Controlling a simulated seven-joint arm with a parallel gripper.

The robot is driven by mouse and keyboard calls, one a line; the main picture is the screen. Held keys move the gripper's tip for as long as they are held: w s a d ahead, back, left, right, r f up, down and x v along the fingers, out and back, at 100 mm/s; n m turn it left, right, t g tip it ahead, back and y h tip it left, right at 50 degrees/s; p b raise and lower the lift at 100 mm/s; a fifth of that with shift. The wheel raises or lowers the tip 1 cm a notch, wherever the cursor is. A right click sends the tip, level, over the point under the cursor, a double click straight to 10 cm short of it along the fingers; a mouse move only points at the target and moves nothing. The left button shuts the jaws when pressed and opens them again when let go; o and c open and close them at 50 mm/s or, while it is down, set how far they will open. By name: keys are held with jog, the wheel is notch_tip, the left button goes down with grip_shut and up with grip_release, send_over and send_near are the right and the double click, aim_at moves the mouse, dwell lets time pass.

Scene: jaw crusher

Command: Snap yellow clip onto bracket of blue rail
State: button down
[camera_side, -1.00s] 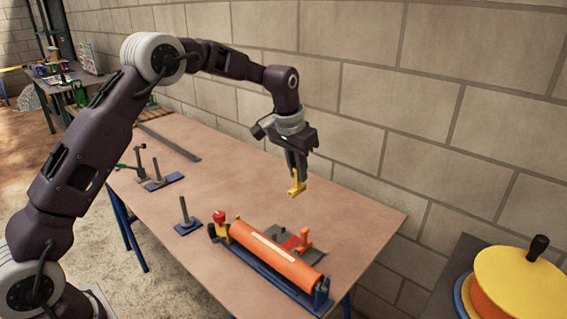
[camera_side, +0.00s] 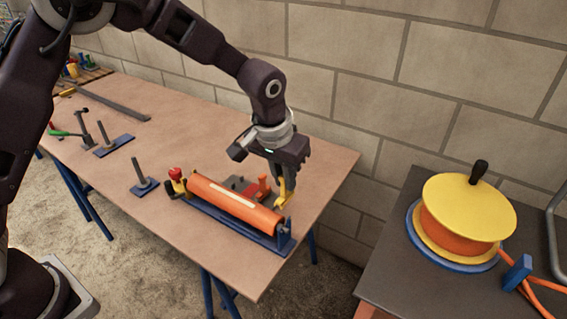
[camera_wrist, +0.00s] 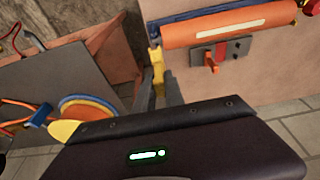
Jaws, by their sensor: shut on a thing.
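My gripper (camera_side: 279,178) is shut on the yellow clip (camera_side: 284,195), which hangs from the fingertips near the right end of the orange roller (camera_side: 230,203). The roller lies along the blue rail (camera_side: 225,222). The rail's upright end bracket (camera_side: 285,233) stands at its right end, just in front of and below the clip. In the wrist view the clip (camera_wrist: 157,62) points at the rail's end, close to the bracket. I cannot tell whether they touch. Another yellow piece with a red knob (camera_side: 177,182) sits at the rail's left end.
A grey plate with an orange lever (camera_side: 263,184) lies behind the roller, close to my gripper. Blue-based posts (camera_side: 143,182) stand left on the table. The block wall is close behind. A yellow-topped reel (camera_side: 468,208) stands on the right bench.

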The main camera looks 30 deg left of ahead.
aim_at(284, 196)
jog(key=shift+f, duration=0.1)
jog(key=shift+s+x, duration=0.2)
jog(key=shift+x, duration=0.7)
jog(key=shift+s+x, duration=0.25)
jog(key=shift+x, duration=0.65)
jog(key=shift+s+x, duration=0.2)
jog(key=shift+x, duration=0.7)
jog(key=shift+s+x, duration=0.2)
jog(key=shift+x, duration=0.65)
jog(key=shift+s+x, duration=0.2)
jog(key=shift+x, duration=0.65)
jog(key=c, duration=1.3)
grip_release()
jog(key=shift+f, duration=0.1)
jog(key=shift+c, duration=0.2)
jog(key=v, duration=0.7)
